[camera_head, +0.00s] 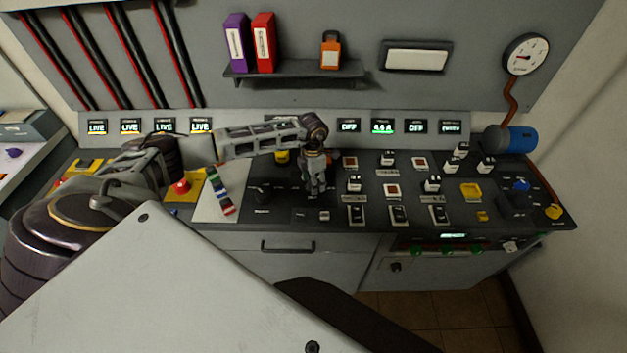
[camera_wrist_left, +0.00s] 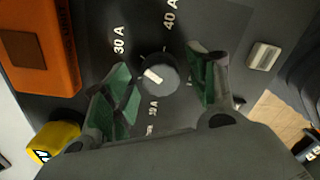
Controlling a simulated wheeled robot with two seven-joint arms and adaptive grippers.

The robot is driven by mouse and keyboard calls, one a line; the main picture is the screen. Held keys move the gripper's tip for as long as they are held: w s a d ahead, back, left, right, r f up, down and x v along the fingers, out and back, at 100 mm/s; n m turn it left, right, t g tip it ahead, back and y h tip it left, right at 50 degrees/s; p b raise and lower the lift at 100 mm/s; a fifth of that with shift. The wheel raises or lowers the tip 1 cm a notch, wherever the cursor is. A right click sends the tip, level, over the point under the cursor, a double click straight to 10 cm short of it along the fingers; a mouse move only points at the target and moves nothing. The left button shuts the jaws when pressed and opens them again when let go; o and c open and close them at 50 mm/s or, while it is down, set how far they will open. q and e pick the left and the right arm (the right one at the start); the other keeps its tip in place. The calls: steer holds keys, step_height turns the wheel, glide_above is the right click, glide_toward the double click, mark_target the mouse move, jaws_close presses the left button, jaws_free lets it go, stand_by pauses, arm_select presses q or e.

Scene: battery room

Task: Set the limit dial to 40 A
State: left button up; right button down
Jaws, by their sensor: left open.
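The limit dial (camera_wrist_left: 160,74) is a dark round knob with a white pointer mark, in the left wrist view. The labels 30 A (camera_wrist_left: 118,38) and 40 A (camera_wrist_left: 170,15) stand above it, and smaller labels lie below. The white mark is on the knob's left part and slants; I cannot tell exactly which label it points to. My left gripper (camera_wrist_left: 160,88) is open, its green-padded fingers on either side of the dial, with a gap at the right. In the head view my left gripper (camera_head: 315,190) hangs over the console and hides the dial. My right gripper is not in view.
The console (camera_head: 290,215) carries several switches and square buttons right of my gripper. A red stop button (camera_head: 181,187) and a black knob (camera_head: 262,194) are to its left. In the wrist view an orange block (camera_wrist_left: 40,48) and a light grey button (camera_wrist_left: 263,56) flank the dial.

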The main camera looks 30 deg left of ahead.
arm_select(q)
steer(key=shift+f, duration=0.1)
steer(key=shift+c, duration=0.5)
steer(key=c, duration=0.9)
steer(key=shift+c, duration=0.2)
